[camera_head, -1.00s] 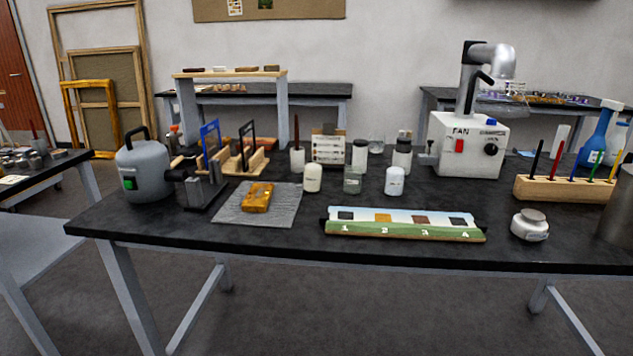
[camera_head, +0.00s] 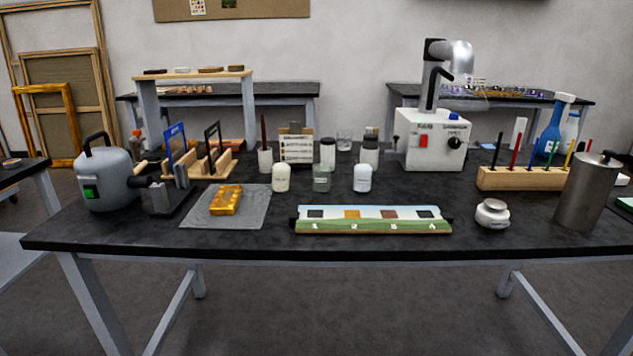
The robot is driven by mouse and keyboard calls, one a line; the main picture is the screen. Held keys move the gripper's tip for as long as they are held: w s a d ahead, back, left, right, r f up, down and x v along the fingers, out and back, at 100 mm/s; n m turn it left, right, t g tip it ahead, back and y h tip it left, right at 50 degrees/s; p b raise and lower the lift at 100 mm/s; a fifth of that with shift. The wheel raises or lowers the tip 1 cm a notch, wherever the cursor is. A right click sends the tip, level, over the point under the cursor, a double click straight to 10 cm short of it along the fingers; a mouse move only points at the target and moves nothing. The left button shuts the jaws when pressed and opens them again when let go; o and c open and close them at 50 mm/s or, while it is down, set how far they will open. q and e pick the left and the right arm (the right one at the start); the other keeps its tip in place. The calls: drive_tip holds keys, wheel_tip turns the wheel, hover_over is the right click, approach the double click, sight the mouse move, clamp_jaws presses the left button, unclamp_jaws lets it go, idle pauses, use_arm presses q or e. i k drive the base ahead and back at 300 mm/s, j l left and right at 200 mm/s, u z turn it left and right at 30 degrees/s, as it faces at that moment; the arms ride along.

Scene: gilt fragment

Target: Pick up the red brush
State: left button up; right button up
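A thin red brush (camera_head: 515,150) stands nearly upright in a wooden holder block (camera_head: 520,180) on the right part of the black table (camera_head: 390,248). Its lower end is hidden in the block. A black brush (camera_head: 496,150) stands just left of it and a blue one (camera_head: 532,154) just right of it, with a yellow brush (camera_head: 569,154) farther right. Neither of my grippers is in view.
A grey metal canister (camera_head: 584,195) stands in front of the holder's right end. A painted numbered strip (camera_head: 370,226) lies front centre.

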sight(514, 159)
drive_tip(key=i+l+z, duration=0.1)
drive_tip(key=z, duration=0.25)
drive_tip(key=i+z, duration=0.65)
drive_tip(key=k, duration=0.1)
